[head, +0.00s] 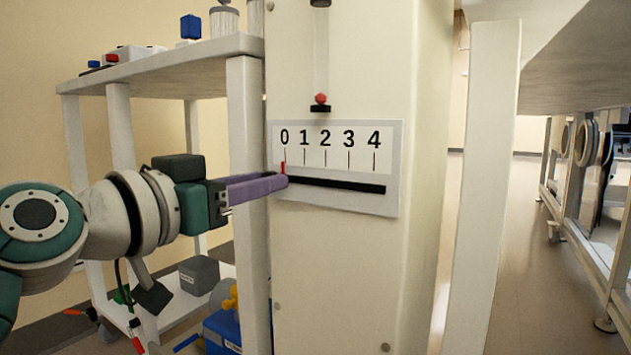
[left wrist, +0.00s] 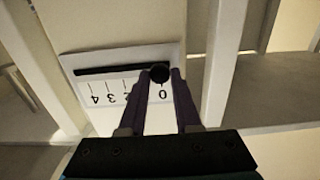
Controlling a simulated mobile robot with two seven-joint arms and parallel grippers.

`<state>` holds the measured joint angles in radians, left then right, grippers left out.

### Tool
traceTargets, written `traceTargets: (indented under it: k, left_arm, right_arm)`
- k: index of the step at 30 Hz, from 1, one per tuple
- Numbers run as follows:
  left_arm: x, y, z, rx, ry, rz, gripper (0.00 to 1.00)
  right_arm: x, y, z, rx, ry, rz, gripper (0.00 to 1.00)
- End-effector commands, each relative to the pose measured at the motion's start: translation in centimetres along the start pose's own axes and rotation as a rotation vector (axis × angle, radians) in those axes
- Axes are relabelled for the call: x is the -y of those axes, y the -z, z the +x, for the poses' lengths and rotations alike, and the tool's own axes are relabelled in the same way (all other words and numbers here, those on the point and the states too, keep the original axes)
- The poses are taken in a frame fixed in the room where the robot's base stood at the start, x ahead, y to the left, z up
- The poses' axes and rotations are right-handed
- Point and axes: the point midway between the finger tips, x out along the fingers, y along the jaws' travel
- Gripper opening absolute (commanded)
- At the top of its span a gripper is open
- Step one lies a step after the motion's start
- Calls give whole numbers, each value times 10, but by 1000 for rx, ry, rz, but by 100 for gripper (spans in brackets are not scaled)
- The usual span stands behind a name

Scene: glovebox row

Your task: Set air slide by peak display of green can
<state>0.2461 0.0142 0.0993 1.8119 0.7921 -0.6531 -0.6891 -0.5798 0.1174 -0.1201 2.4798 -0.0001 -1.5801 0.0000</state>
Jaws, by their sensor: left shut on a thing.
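The air slide is a black slot (head: 345,186) on a white scale plate (head: 390,150) marked 0 to 4, fixed to a cream column. A red pointer (head: 283,168) stands at 0. My left gripper (head: 283,183) reaches in from the left, with its purple fingers at the slot's 0 end. In the left wrist view the fingers are shut on a round black knob (left wrist: 159,73) beside the 0. The fingers hide the knob in the head view. I cannot make out the green can or a peak display. My right gripper is not in view.
Above the plate is a clear tube (head: 321,55) with a red ball (head: 320,98) at its bottom. A white shelf rack (head: 170,73) stands behind my left arm, with boxes below. A white post (head: 485,180) and open aisle floor are at right.

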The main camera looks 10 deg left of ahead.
Motion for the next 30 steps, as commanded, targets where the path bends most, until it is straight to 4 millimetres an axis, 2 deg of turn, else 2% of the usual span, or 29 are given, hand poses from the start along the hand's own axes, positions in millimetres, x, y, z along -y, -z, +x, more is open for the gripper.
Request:
traceTargets:
  k: [17,24,30]
  left_arm:
    - [0,0,0,1,1,0,0]
    - [-27,2,0,4,-3,0,0]
    - [-31,0,0,0,-2,0,0]
  right_arm:
    - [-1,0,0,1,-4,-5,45]
    - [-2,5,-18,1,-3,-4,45]
    - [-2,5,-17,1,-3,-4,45]
